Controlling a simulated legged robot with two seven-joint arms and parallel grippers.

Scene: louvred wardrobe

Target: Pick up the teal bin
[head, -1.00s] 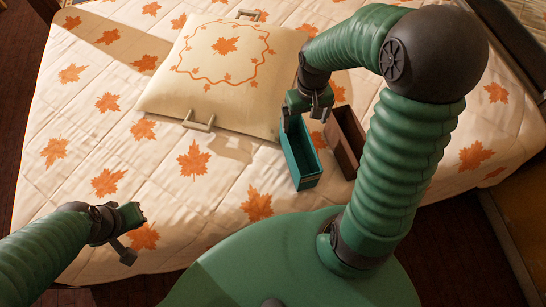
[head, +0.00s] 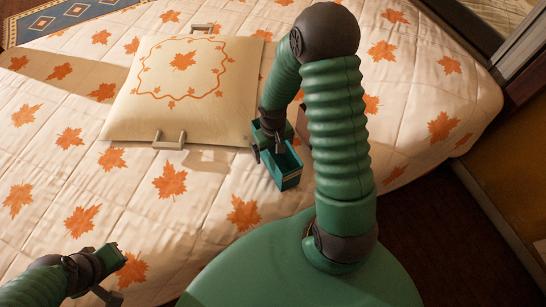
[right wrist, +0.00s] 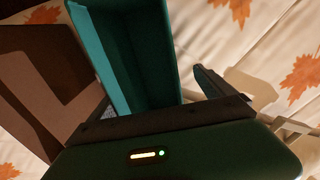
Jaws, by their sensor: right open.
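The teal bin (head: 288,181), an open-topped narrow box, stands on the bed in the head view, partly covered by my right gripper (head: 268,150). The bin (right wrist: 130,45) also fills the upper middle of the right wrist view. My right gripper is open at the bin's far end. One finger (right wrist: 212,84) shows just right of the bin; the other finger is hidden, so I cannot tell whether the jaws touch it.
A brown bin (right wrist: 45,85) stands close beside the teal one in the right wrist view; my right arm mostly hides it in the head view. A cream cushion (head: 185,90) with grey handles lies to the left. The leaf-patterned bedspread (head: 205,215) is clear nearer me.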

